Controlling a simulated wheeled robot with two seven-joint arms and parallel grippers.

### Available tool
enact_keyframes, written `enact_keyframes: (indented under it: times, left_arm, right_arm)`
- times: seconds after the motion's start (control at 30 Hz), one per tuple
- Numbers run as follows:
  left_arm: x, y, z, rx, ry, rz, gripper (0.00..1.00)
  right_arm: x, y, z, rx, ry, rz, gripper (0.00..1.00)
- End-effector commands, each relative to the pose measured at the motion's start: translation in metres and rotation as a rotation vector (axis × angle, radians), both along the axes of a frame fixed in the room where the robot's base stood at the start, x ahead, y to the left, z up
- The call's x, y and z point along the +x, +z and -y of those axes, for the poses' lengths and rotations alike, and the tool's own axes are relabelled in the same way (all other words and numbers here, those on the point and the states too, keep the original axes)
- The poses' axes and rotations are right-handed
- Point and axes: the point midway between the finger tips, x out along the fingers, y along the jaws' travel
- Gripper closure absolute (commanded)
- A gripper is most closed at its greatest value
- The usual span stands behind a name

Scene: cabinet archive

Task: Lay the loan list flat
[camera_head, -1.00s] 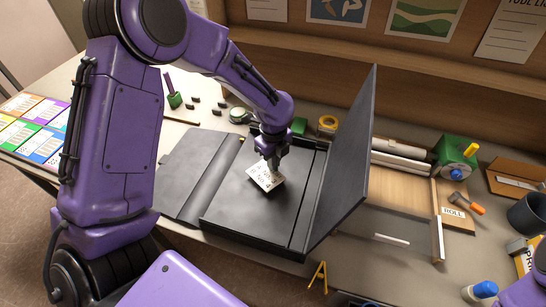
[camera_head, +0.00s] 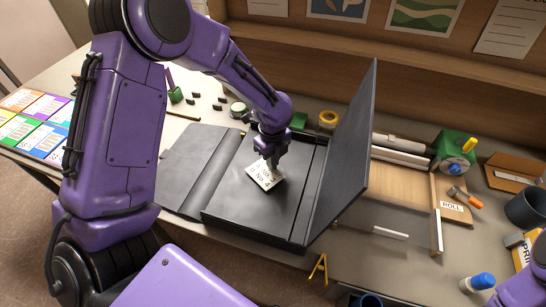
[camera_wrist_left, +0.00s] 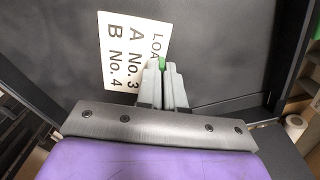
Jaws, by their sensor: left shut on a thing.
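The loan list is a small white card (camera_head: 264,175) with black print, over the floor of the open black box (camera_head: 235,206). In the left wrist view the card (camera_wrist_left: 118,50) reads "LOA", "A No. 3" and "B No. 4". My left gripper (camera_head: 272,160) is shut on the card's edge, with its fingers (camera_wrist_left: 162,72) covering part of the print. The card looks tilted close to the box floor; I cannot tell whether it touches. My right gripper is not in view; only a purple part of that arm shows at the lower right.
The box lid (camera_head: 345,150) stands up on the right, and a flap (camera_head: 195,172) lies open on the left. A wooden tray marked ROLL (camera_head: 452,207), a green dispenser (camera_head: 455,150) and a dark cup (camera_head: 524,210) stand further right. Colored cards (camera_head: 35,125) lie at the far left.

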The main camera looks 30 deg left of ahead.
Motion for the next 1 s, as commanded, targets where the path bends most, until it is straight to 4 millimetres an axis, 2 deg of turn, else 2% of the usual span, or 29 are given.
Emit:
enact_keyframes:
  times: [1.0]
  left_arm:
    - [0.0028, -0.0010, 0.0000, 0.000, 0.000, 0.000, 1.00]
  right_arm:
    - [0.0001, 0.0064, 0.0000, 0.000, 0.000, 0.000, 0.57]
